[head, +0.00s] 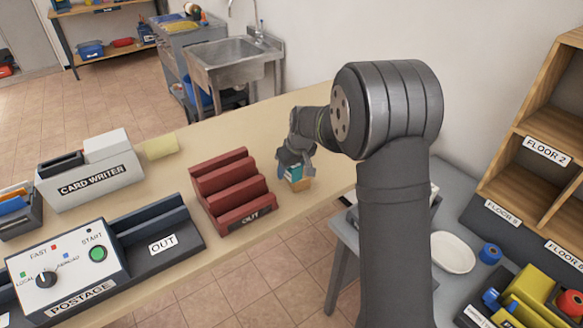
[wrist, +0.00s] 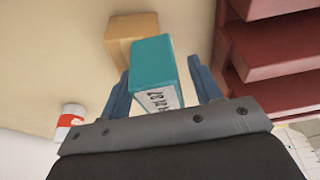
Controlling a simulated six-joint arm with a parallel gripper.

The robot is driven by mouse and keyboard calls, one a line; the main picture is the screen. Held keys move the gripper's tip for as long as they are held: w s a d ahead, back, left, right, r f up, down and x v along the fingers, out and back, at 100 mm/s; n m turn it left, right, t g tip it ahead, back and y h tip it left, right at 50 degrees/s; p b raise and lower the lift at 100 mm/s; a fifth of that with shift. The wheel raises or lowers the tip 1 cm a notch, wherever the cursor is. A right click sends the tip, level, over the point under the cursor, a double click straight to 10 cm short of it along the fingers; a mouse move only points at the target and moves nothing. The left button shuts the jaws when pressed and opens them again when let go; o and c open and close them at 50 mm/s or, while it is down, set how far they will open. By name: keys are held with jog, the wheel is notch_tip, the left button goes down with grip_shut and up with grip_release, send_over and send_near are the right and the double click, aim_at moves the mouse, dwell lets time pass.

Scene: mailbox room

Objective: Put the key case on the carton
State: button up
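A tan box (wrist: 125,30), plain like cardboard, rests on the table; in the head view the tan box (head: 302,185) shows low beneath my gripper. A teal box (wrist: 153,60) with a white lettered side stands between my fingers, and the teal box (head: 294,173) overlaps the tan one in both views. I take the teal box for the key case and the tan one for the carton, but no label confirms it. My gripper (wrist: 162,88) has a finger on each side of the teal box, with a narrow gap at the right finger. Contact between the boxes is unclear.
A red stepped OUT rack (head: 232,190) stands close left of my gripper. The table's edge lies close to its right. A red-and-white can (wrist: 72,120) shows in the wrist view. A white CARD WRITER box (head: 92,180) and a POSTAGE machine (head: 65,270) stand farther left.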

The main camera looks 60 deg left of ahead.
jog(key=v, duration=1.2)
jog(key=shift+r, duration=0.15)
jog(key=x, duration=1.2)
jog(key=shift+r, duration=1.75)
jog(key=shift+f, duration=0.1)
